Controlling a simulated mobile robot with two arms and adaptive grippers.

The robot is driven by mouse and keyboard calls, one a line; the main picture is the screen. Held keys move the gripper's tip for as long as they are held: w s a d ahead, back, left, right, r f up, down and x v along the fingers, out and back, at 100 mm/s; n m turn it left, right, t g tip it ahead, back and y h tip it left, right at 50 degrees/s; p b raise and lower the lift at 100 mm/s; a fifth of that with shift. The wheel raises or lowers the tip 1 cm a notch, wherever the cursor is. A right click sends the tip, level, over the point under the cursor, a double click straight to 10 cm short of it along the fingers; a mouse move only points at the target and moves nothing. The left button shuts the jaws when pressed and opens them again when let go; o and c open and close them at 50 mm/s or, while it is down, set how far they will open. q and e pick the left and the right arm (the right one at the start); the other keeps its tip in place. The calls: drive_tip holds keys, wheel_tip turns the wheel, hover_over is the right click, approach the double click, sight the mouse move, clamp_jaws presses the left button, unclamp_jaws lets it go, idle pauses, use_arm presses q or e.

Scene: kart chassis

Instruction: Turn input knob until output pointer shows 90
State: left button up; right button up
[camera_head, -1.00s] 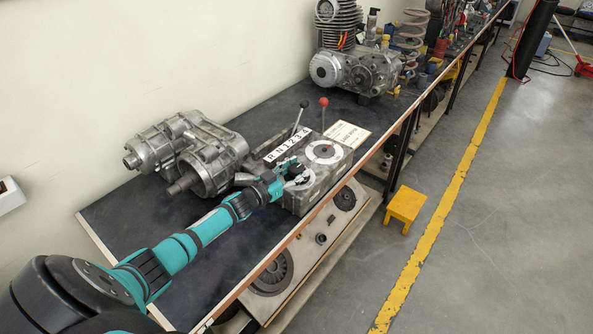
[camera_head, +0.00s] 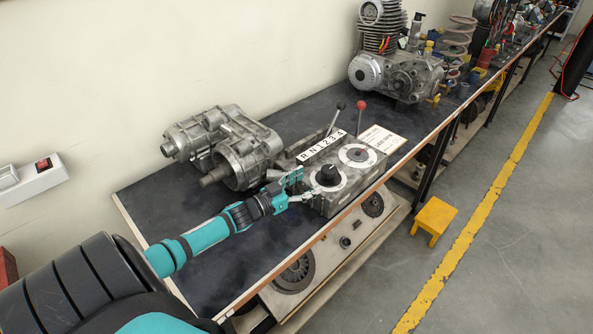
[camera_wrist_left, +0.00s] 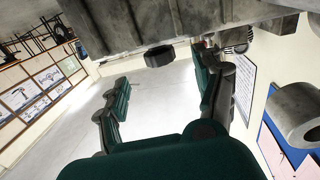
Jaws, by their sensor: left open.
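The grey metal gearbox (camera_head: 345,195) stands on the dark bench top in the head view. Its near dial carries a black knob (camera_head: 328,174), and its far dial (camera_head: 357,154) has a small reddish centre. The pointer reading is too small to tell. My left gripper (camera_head: 303,186) is open and empty beside the box's left end, just left of the black knob and apart from it. In the left wrist view, the open fingers (camera_wrist_left: 162,72) frame a black knob (camera_wrist_left: 159,56) in front of them, with the grey box above it.
Two levers, one black-tipped (camera_head: 341,106) and one red-tipped (camera_head: 361,105), rise behind the dials. A grey metal gear casing (camera_head: 228,150) lies to the left, close to my arm. An engine (camera_head: 395,75) stands farther back. A yellow stool (camera_head: 433,217) stands on the floor.

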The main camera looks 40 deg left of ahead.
use_arm(q)
drive_tip(key=v, duration=0.3)
drive_tip(key=shift+s, duration=0.25)
idle(0.4)
